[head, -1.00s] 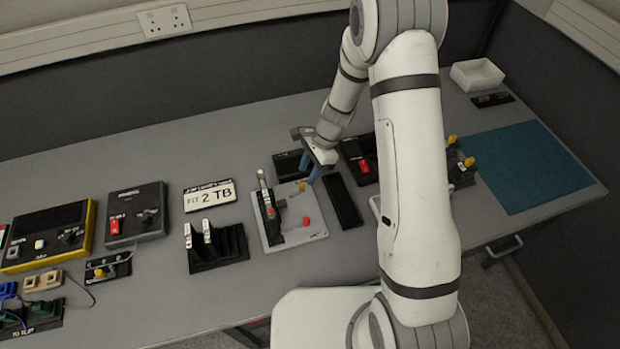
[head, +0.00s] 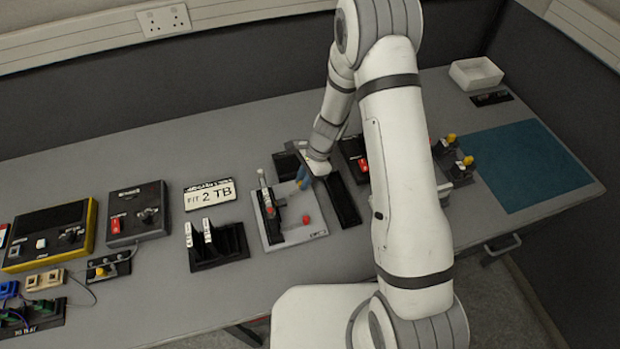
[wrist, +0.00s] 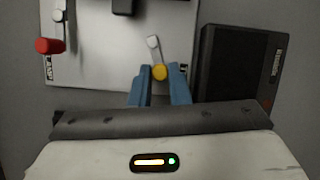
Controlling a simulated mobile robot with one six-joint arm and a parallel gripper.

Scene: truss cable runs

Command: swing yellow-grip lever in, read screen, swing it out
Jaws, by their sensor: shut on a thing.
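The yellow-grip lever (wrist: 160,72) stands on a pale board, its short metal arm running up to a round pivot in the wrist view. My gripper (wrist: 161,84) has its two blue fingers shut on the yellow grip. In the head view my gripper (head: 303,183) is low at the back right of the pale board (head: 275,238), and the fingers largely hide the yellow grip. A dark box (wrist: 240,65) with a small label lies right of the gripper in the wrist view; I cannot make out any reading on it.
A red-grip lever (head: 306,219) is on the same board, also seen in the wrist view (wrist: 48,46). A black tray (head: 344,203) lies to the right. A black rack (head: 220,250) and a "FIT 2 TB" sign (head: 210,195) are to the left. A blue mat (head: 530,165) is clear.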

